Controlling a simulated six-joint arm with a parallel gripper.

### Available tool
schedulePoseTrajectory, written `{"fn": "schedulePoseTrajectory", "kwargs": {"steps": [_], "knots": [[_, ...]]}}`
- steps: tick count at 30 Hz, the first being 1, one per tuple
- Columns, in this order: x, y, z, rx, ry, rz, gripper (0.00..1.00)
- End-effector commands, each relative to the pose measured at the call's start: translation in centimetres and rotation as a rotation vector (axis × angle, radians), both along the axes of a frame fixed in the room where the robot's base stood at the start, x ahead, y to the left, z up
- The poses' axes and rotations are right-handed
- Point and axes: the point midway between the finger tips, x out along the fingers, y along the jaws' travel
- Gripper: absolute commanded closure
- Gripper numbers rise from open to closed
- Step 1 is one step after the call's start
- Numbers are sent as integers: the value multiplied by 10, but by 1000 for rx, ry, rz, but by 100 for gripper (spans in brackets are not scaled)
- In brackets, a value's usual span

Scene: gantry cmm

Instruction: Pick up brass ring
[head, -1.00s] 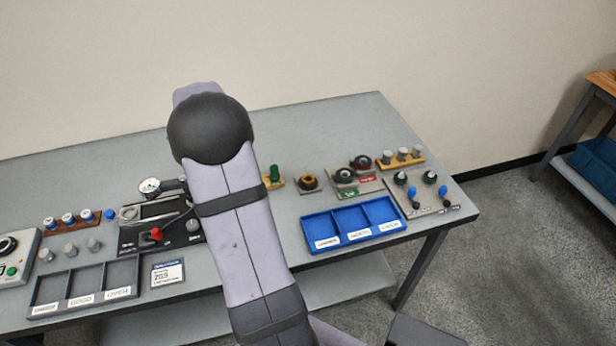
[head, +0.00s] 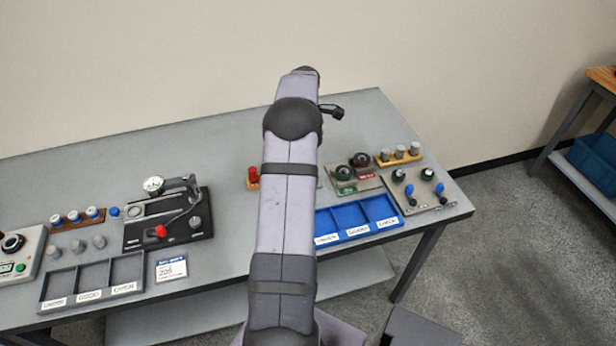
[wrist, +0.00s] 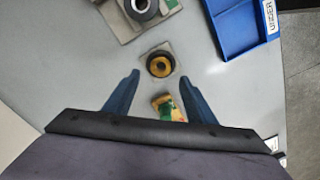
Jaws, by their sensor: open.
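The brass ring (wrist: 160,66) shows in the wrist view as a yellow ring with a dark centre, lying on a small grey square plate. In the head view my arm hides it. My gripper (wrist: 160,80) is open, with its two blue fingers spread to the left and right. The ring is just beyond the fingertips, roughly centred between them, and nothing is held. The fingers do not show in the head view.
A yellow block with a green part (wrist: 168,106) lies between the fingers, nearer the palm. A grey fixture with a dark ring (wrist: 143,10) is beyond the brass ring. A blue tray (head: 357,220) stands to the right.

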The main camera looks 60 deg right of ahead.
Motion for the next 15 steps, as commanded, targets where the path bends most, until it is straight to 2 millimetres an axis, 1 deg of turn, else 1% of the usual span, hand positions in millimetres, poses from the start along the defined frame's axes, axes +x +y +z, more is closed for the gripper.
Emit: {"fn": "schedulePoseTrajectory", "kwargs": {"steps": [8, 11, 15], "knots": [[-1, 1, -9, 3, 1, 0, 49], [-2, 1, -18, 4, 2, -1, 49], [-3, 1, -37, 4, 2, 0, 49]]}}
